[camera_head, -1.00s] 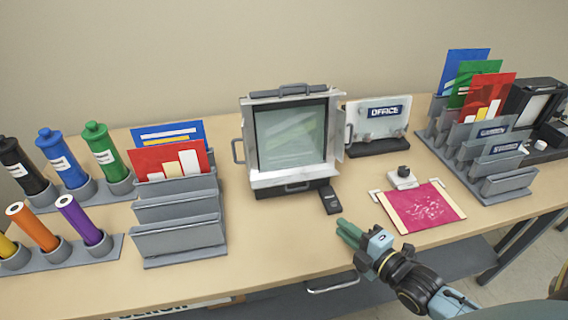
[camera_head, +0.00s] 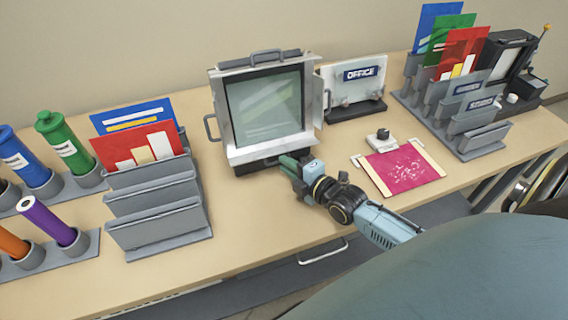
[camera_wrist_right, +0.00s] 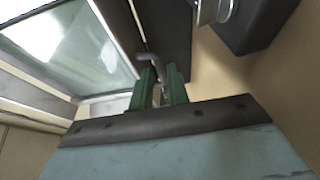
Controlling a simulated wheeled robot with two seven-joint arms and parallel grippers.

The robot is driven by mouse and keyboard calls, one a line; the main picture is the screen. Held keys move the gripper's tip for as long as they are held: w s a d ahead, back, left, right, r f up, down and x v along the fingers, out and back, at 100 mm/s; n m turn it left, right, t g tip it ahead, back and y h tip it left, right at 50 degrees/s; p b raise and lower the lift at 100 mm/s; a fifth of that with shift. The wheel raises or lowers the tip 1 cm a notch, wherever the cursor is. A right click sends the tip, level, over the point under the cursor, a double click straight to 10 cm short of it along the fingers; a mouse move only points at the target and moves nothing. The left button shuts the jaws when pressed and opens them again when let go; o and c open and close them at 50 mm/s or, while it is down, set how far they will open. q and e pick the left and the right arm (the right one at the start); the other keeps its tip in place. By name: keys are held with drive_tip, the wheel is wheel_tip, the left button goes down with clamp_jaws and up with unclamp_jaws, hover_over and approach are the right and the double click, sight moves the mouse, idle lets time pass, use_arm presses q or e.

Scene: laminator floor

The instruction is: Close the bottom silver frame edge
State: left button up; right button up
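The silver frame (camera_head: 213,92) stands upright around a clear pane (camera_head: 265,105) on a dark base, near the middle of the table. Its bottom silver edge (camera_head: 255,151) sticks out toward me below the pane, and a silver flap (camera_head: 318,101) stands out at its right side. My right gripper (camera_head: 287,161) is at the lower right front of the frame, close to the bottom edge. In the right wrist view, its green fingers (camera_wrist_right: 160,88) have a narrow gap, with a bent grey handle (camera_wrist_right: 150,62) at their tips. Contact is unclear. My left gripper is out of view.
A pink sheet on a light board (camera_head: 403,168) lies to the right, with a small white-and-black device (camera_head: 378,138) behind it. The OFFICE stand (camera_head: 365,92) is behind right. Grey file racks (camera_head: 160,222) and colored tubes (camera_head: 70,150) stand left; another rack (camera_head: 482,140) stands right.

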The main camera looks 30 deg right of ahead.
drive_tip(key=shift+x, duration=0.9)
clamp_jaws()
